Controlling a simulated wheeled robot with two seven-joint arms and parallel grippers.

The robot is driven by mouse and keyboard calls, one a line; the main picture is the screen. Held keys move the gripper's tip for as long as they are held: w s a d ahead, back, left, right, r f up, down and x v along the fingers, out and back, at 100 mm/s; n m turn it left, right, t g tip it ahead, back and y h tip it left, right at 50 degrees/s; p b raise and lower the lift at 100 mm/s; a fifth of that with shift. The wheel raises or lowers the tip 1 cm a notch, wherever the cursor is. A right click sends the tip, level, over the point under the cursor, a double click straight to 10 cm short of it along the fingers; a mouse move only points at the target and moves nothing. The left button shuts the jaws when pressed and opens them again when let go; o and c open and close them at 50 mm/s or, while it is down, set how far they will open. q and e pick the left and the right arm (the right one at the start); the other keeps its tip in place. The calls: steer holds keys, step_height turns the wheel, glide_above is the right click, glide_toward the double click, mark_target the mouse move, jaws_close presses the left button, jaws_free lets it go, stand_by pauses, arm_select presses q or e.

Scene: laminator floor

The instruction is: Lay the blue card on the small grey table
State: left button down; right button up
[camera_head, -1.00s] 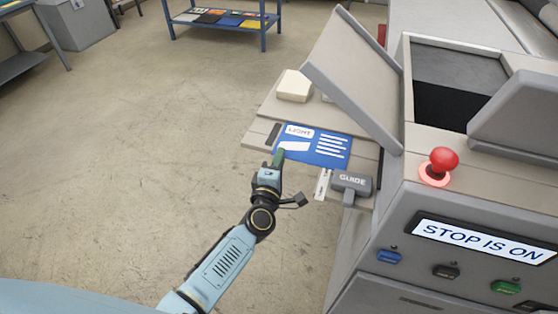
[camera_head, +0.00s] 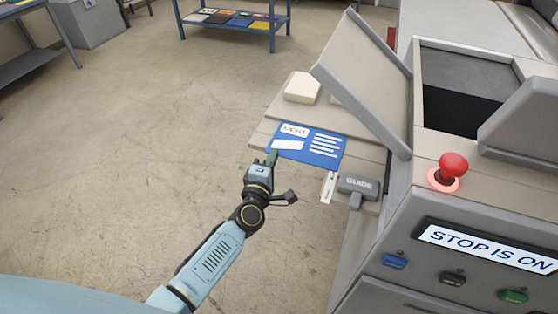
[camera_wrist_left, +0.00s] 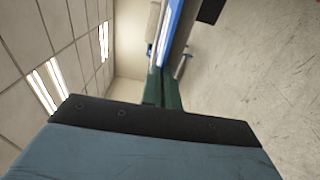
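The blue card (camera_head: 322,151), with white lines and a "LIGHT" label, is at the left side of the machine's beige feed shelf (camera_head: 268,126). My left gripper (camera_head: 271,157) is at the card's near-left edge. In the left wrist view the green fingers (camera_wrist_left: 163,88) are closed on the blue card (camera_wrist_left: 170,28), which shows edge-on between them. Whether the card touches the shelf I cannot tell. A grey table (camera_head: 38,72) is cut off at the upper left; I cannot tell whether it is the small grey table. My right gripper is not in view.
A grey guide block (camera_head: 357,187) and a cream block (camera_head: 301,87) are on the shelf. The raised grey cover (camera_head: 362,80) stands beside the card. A red stop button (camera_head: 453,166) glows; the display reads "STOP IS ON". A blue rack (camera_head: 272,42) stands behind. Floor at left is clear.

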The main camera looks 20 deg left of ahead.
arm_select(q)
steer(key=shift+a, duration=0.25)
steer(key=c, duration=1.6)
jaws_free()
steer(key=s, duration=1.3)
steer(key=shift+s+d, duration=0.15)
steer(key=shift+s, duration=0.05)
